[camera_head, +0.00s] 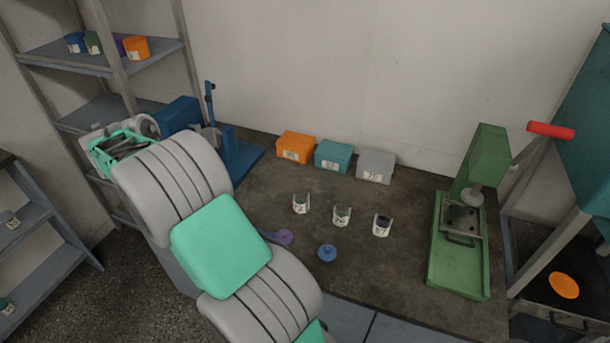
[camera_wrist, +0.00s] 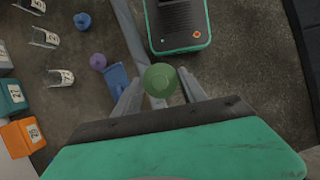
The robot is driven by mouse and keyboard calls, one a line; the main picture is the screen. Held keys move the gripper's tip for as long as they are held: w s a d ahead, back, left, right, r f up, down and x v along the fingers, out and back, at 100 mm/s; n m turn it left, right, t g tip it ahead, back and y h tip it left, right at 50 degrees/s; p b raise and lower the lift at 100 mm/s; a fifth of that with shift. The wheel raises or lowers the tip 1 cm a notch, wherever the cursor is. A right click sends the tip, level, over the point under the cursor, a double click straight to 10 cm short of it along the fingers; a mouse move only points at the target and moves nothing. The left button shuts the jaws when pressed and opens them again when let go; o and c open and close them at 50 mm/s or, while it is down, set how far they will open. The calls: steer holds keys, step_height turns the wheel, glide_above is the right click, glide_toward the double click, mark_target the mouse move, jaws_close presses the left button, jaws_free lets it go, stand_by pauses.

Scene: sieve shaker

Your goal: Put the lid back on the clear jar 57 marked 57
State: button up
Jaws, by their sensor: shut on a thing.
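Clear jar 57 (camera_head: 382,226) stands upright and open on the bench, at the right end of a row of three jars, with dark contents. In the wrist view it seems to be the jar cut by the top left corner (camera_wrist: 30,6). My gripper (camera_wrist: 160,82) is shut on a round green lid (camera_wrist: 160,78), held between its fingertips away from the jars, near the bench's front edge. My arm hides the gripper and green lid in the head view. A purple lid (camera_head: 284,237) and a blue lid (camera_head: 327,253) lie on the bench in front of the jars.
Two other open jars (camera_head: 300,204) (camera_head: 342,216) stand left of jar 57. Orange (camera_head: 295,147), teal (camera_head: 333,156) and grey (camera_head: 375,165) boxes line the wall. A green press (camera_head: 460,240) stands at right. A blue flat object (camera_wrist: 118,85) lies near the gripper.

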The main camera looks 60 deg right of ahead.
steer(key=s+d+f+n+p, duration=0.1)
steer(key=s+d, duration=0.5)
steer(key=d, duration=0.5)
steer(key=s+d+h+p, duration=0.1)
steer(key=s+d+p, duration=0.1)
steer(key=s+d, duration=0.65)
steer(key=s+d+f+n+p, duration=0.1)
steer(key=s+d, duration=0.3)
steer(key=d, duration=0.9)
steer(key=s+d+n+p, duration=0.1)
steer(key=s+d, duration=0.7)
steer(key=s, duration=0.6)
step_height(320, 180, down, 7)
steer(key=b, duration=0.5)
steer(key=shift+s+d+p, duration=0.1)
steer(key=shift+p, duration=0.2)
steer(key=shift+f+p, duration=0.25)
steer(key=shift+p, duration=1.05)
steer(key=o, duration=1.4)
